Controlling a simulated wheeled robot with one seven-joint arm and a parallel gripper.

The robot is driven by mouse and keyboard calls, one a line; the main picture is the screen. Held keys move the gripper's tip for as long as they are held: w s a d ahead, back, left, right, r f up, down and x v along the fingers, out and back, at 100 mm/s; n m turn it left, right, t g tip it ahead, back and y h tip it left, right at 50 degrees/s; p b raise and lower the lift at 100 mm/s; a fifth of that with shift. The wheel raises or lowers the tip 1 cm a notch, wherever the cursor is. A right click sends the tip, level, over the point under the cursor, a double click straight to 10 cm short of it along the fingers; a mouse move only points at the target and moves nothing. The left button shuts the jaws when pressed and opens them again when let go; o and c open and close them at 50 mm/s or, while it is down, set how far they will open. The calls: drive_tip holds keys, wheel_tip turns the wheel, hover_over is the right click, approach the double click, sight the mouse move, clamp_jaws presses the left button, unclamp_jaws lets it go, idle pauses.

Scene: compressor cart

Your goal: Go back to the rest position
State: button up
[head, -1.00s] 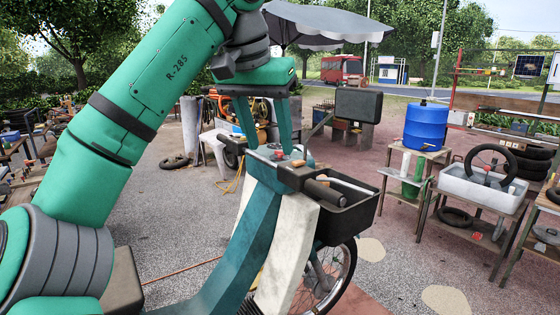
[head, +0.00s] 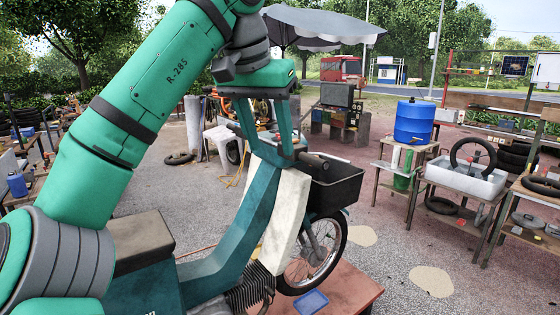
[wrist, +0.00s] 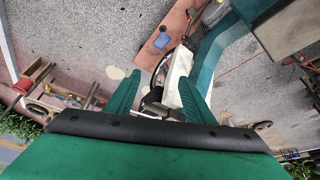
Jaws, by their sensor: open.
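My gripper (head: 268,130) is open and empty at the end of my green arm. In the head view its two green fingers point down in front of the upper front of a teal and white scooter (head: 285,210). In the wrist view the fingers of my gripper (wrist: 148,96) stand apart, with the scooter's white leg shield (wrist: 178,72) beyond and between them. I cannot tell how far the fingertips are from the scooter.
The scooter carries a black front basket (head: 335,188) and stands on a reddish platform (head: 345,290). A blue drum (head: 413,122) on a stand and a white tub (head: 465,180) on a bench are at the right. Grey paving is open at the left middle.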

drive_tip(key=w+d+f+t+h, duration=0.1)
drive_tip(key=w+d+f+h, duration=0.25)
drive_tip(key=f, duration=0.55)
drive_tip(key=w+d+f+t+h, duration=0.1)
drive_tip(key=w+d+f+h, duration=0.1)
drive_tip(key=w+d+f, duration=0.5)
drive_tip(key=w+d+f+t+h, duration=0.1)
drive_tip(key=w+d+f+h, duration=0.15)
drive_tip(key=f, duration=0.75)
drive_tip(key=s+d+f+n+t, duration=0.2)
drive_tip(key=f+n+t, duration=0.1)
drive_tip(key=f, duration=0.8)
drive_tip(key=s+d+f+n+t, duration=0.2)
drive_tip(key=s+f+n+t, duration=0.1)
drive_tip(key=f, duration=0.8)
drive_tip(key=s+a+f+n+t+y, duration=0.15)
drive_tip(key=s+a+f+y, duration=0.25)
drive_tip(key=s+f, duration=0.7)
drive_tip(key=s+a+f+n+t+y, duration=0.1)
drive_tip(key=s+a+f+n+y, duration=0.45)
drive_tip(key=s, duration=0.85)
drive_tip(key=s+a+r+m, duration=0.2)
drive_tip(key=s+m, duration=0.2)
drive_tip(key=s, duration=0.9)
drive_tip(key=s+a+r+m, duration=0.2)
drive_tip(key=s+a+m, duration=0.1)
drive_tip(key=s, duration=1)
drive_tip(key=shift+a+r+m, duration=0.2)
drive_tip(key=shift+r+m, duration=0.1)
drive_tip(key=shift+m, duration=0.2)
